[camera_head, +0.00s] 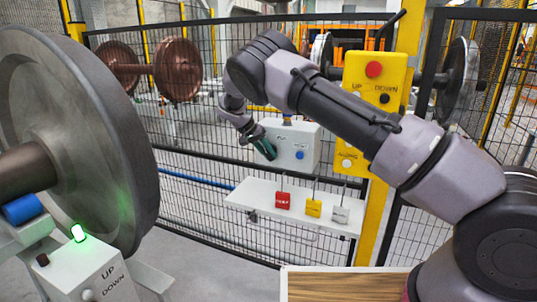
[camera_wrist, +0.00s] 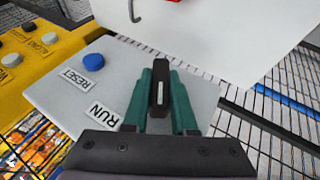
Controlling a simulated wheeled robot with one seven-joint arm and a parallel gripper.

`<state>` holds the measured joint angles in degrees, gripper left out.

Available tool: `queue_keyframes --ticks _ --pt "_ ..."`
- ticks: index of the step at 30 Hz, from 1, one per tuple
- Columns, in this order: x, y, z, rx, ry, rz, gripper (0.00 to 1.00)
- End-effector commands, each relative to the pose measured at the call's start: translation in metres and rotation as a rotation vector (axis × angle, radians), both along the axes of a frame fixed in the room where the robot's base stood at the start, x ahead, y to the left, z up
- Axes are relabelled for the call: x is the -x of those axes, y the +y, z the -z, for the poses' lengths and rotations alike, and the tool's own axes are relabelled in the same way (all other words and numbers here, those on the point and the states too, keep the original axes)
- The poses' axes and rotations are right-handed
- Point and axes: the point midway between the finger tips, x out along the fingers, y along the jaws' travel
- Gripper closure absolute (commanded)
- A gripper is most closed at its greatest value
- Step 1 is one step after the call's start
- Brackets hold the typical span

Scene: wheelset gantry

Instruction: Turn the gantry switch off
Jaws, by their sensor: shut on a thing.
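The light grey switch box (camera_head: 306,136) is mounted on the mesh fence, with a blue RESET button (camera_head: 300,155). My gripper (camera_head: 265,148) is at the box's left side. In the wrist view the same box (camera_wrist: 60,97) shows RUN and RESET labels and the blue button (camera_wrist: 93,62). There the green fingers of my gripper (camera_wrist: 161,88) are shut on a black switch handle (camera_wrist: 159,88) with a white line, beside the RUN label. The handle is hidden in the head view, and its marked positions cannot be read.
A yellow control box (camera_head: 374,82) with a red button is right of the switch box. A white shelf (camera_head: 250,197) below carries red, yellow and white tags. A large wheel (camera_head: 100,120) fills the left, beside a pedestal with a lit green lamp (camera_head: 78,233). A wooden tabletop (camera_head: 340,286) is in front.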

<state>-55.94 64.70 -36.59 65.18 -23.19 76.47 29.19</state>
Motion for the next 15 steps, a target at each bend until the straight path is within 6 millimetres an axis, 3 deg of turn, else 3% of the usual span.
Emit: queue_keyframes --ticks 15 --pt "-0.0001 0.0005 0.0015 0.265 0.097 0.0 1.0"
